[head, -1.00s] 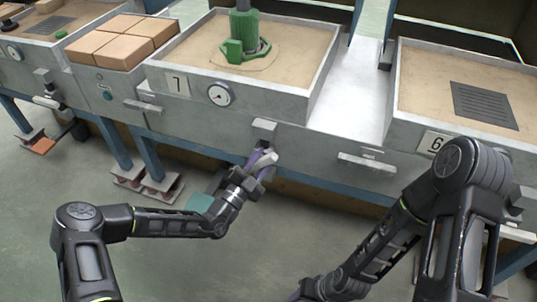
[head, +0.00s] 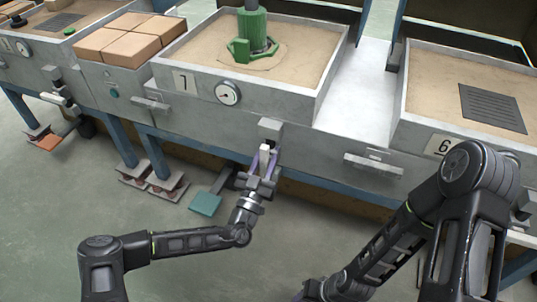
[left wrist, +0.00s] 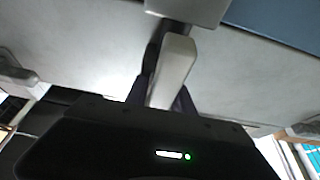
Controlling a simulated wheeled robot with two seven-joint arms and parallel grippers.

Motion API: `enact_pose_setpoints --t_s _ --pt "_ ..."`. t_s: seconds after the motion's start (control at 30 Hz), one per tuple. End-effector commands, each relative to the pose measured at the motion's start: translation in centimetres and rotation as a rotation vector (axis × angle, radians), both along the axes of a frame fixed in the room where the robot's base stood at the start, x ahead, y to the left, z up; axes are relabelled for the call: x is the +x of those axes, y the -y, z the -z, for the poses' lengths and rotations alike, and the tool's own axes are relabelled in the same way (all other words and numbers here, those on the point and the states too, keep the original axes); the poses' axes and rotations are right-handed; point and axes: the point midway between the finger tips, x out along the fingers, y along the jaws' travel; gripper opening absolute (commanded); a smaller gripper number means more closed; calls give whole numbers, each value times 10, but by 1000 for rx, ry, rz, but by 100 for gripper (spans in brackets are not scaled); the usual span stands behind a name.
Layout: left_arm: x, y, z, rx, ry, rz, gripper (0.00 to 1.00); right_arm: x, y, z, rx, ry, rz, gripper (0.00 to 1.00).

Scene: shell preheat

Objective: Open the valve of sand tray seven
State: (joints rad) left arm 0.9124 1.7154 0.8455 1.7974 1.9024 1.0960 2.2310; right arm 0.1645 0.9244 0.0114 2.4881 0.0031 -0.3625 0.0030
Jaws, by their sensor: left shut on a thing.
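Sand tray seven (head: 315,112) bears a "7" plate and a round gauge (head: 227,93) on its grey front. Below its rim is a small grey valve block (head: 270,128), with a pale valve lever (head: 264,155) hanging almost straight down under it. My left gripper (head: 262,164) is shut on this lever, one purple-edged finger on each side. In the left wrist view, the pale lever (left wrist: 172,70) stands between the dark fingers, below the grey block. My right arm is at the right of the head view; its gripper is out of frame.
A green fixture (head: 250,38) stands in tray seven's sand. Tray six (head: 405,85) is at the right, past a pale metal gap. Cardboard boxes (head: 125,38) sit at the left. A teal foot pedal (head: 205,203) is on the floor, left of my gripper. Open floor lies in front.

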Motion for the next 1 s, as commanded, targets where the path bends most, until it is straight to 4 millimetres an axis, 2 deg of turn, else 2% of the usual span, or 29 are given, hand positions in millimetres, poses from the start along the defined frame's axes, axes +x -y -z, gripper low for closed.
enact_pose_setpoints --t_s 0.47,0.5,0.6,0.67,1.0 --pt "0 0 2 -23 -12 1 0 0 0 0 0 0 0 36" --pt "0 0 2 -23 -12 1 31 0 0 0 0 0 0 36" --pt "0 0 1 -21 -10 1 39 0 0 0 0 0 0 36" --pt "0 0 1 -21 -10 1 44 0 0 0 0 0 0 36" --pt "-3 -1 2 -19 -8 0 44 0 0 -1 0 0 0 36"
